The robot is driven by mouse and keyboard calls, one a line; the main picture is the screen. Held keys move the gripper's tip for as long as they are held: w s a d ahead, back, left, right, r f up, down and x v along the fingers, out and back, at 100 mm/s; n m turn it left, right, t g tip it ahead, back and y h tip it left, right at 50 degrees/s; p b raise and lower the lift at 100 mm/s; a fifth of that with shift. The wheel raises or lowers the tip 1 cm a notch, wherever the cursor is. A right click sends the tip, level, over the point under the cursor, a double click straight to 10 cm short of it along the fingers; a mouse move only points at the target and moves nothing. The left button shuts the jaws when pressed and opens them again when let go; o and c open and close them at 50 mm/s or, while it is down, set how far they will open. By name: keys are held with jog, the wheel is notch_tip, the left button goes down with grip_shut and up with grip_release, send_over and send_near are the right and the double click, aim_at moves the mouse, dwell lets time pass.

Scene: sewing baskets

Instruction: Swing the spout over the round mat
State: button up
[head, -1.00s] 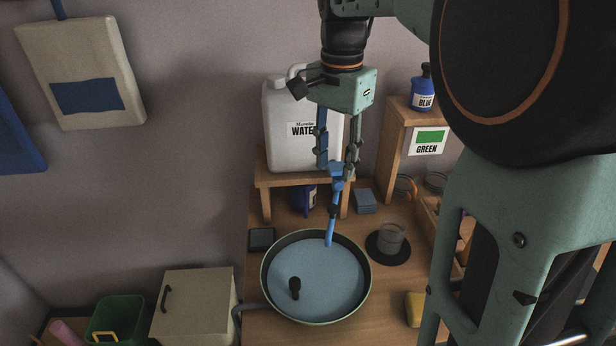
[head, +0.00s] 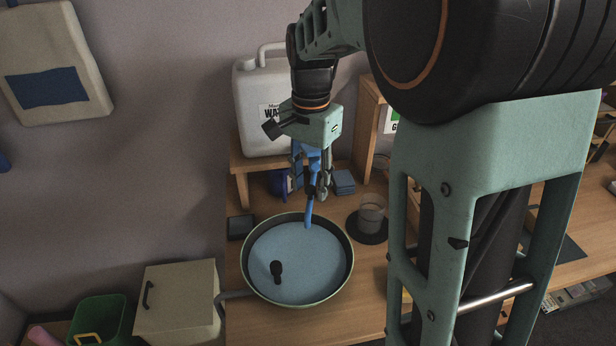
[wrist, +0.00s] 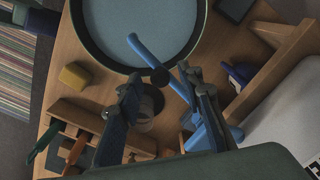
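The blue spout (head: 309,212) comes down from the blue tap in front of the water jug, and its tip is over the basin's back right part. The round mat (head: 354,234) is black and lies on the table right of the basin, with a clear glass (head: 371,213) on it. My gripper (head: 311,190) is at the upper part of the spout, pointing down. In the wrist view its fingers (wrist: 165,88) are apart, with the spout (wrist: 152,58) close to the right finger. I cannot tell whether they touch.
The white water jug (head: 252,115) stands on a wooden stand (head: 243,167) behind. Blue-grey folded cloths (head: 344,183) lie behind the mat. A yellow sponge (wrist: 76,75) shows in the wrist view.

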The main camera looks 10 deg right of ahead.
jog(key=shift+c, duration=0.6)
grip_shut()
jog(key=shift+d, duration=0.1)
jog(key=w+d+n+p, duration=0.6)
jog(key=d+n, duration=0.5)
jog(key=n, duration=0.6)
jog(key=shift+d, duration=0.3)
jog(key=shift+n, duration=0.3)
